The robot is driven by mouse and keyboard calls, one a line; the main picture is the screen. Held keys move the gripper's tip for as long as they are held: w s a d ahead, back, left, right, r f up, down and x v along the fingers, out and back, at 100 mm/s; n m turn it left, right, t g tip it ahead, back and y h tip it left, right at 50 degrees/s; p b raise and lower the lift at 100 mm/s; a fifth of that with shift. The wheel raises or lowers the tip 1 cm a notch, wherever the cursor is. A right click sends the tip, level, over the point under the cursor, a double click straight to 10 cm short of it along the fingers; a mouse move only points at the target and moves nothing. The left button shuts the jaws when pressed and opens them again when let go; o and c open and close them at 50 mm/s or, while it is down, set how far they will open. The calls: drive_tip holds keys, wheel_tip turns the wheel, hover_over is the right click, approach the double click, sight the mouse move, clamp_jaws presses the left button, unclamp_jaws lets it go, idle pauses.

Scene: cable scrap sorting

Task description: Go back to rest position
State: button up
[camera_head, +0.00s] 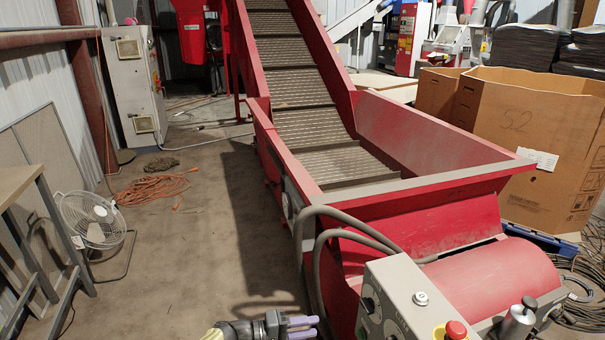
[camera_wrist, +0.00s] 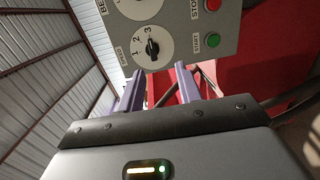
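My gripper (camera_head: 314,327) shows at the bottom edge of the head view, left of the grey control box (camera_head: 402,285). In the wrist view my gripper (camera_wrist: 160,84) has its two purple fingers apart, with nothing between them. The control box panel (camera_wrist: 185,25) lies just beyond the fingertips there. Its black rotary knob (camera_wrist: 152,47), marked 1, 2, 3, appears between and above the fingers, with a visible gap to them. A green start button (camera_wrist: 213,40) and a red stop button (camera_wrist: 212,5) are to its right.
A red conveyor (camera_head: 400,220) with a hopper fills the middle, with grey hoses (camera_head: 340,235) near my gripper. A fan (camera_head: 95,218), a table (camera_head: 18,185) and an orange cord (camera_head: 155,187) are at left. Cardboard boxes (camera_head: 520,120) stand at right. The floor left of the conveyor is mostly clear.

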drive_tip(key=s+d+f+m+g+y, duration=0.1)
drive_tip(key=s+d+g+y, duration=0.15)
drive_tip(key=d, duration=0.25)
drive_tip(key=s+d+m+g+y, duration=0.1)
drive_tip(key=d+g+y, duration=0.2)
drive_tip(key=d, duration=0.2)
drive_tip(key=s+d+r+y, duration=0.3)
drive_tip(key=s+r+y, duration=0.25)
drive_tip(key=y, duration=0.25)
drive_tip(key=s+d+r+m+t+y+p, duration=0.1)
drive_tip(key=s+d+r+t+y, duration=0.2)
drive_tip(key=s+r, duration=0.45)
wheel_tip(320, 180, up, 27)
drive_tip(key=w+a+t+p, duration=0.1)
drive_tip(key=p, duration=2.4)
drive_tip(key=shift+w+a, duration=0.2)
drive_tip(key=shift+o, duration=0.2)
